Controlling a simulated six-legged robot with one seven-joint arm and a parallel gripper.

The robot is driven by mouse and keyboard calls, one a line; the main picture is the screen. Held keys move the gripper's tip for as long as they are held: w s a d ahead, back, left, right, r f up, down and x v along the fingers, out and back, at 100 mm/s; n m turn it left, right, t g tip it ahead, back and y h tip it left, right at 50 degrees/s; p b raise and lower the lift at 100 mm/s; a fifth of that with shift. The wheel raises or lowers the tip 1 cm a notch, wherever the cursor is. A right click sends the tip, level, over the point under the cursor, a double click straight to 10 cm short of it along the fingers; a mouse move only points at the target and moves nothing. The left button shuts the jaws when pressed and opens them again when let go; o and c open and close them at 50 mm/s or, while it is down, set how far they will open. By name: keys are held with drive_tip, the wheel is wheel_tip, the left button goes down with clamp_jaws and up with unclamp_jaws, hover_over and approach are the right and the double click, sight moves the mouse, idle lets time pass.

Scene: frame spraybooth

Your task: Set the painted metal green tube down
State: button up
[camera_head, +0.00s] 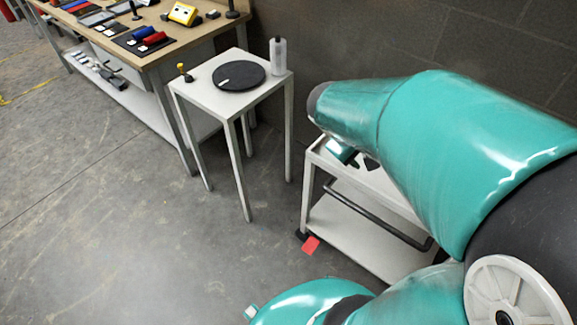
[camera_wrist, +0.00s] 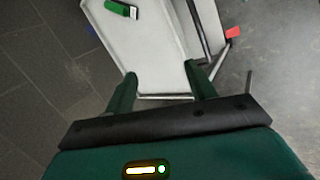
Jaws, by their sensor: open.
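My gripper (camera_wrist: 160,70) is open in the wrist view, with its two green fingers apart and nothing between them. The green tube (camera_wrist: 119,8) lies on its side on the pale grey cart top (camera_wrist: 145,40), near the top edge of the wrist view, beyond my fingertips and apart from them. It has a white mark, and a dark part at one end. In the head view my teal arm covers most of the cart (camera_head: 350,220). A small green piece shows below the arm's end there; I cannot tell whether it is the tube or my gripper.
A white stand (camera_head: 194,88) holds a black disc (camera_head: 239,76), a clear bottle (camera_head: 278,56) and a small yellow-topped item. A workbench (camera_head: 185,35) with trays and coloured tubes stands at the left. A red patch (camera_head: 310,246) lies by the cart. The floor at left is clear.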

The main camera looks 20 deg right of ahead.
drive_tip(key=s+a+r+m+t+y, duration=0.1)
drive_tip(key=s+a+r+t+y, duration=0.1)
drive_tip(key=a, duration=0.8)
drive_tip(key=s+a+r+m+t+y, duration=0.1)
drive_tip(key=s+a+r+t+y, duration=0.1)
drive_tip(key=a, duration=0.8)
wheel_tip(320, 180, up, 4)
drive_tip(key=t+y, duration=0.1)
drive_tip(key=y, duration=0.1)
drive_tip(key=shift+a+f+y, duration=0.15)
drive_tip(key=shift+y, duration=0.25)
drive_tip(key=c, duration=0.4)
drive_tip(key=shift+c, duration=0.2)
drive_tip(key=shift+d, duration=0.2)
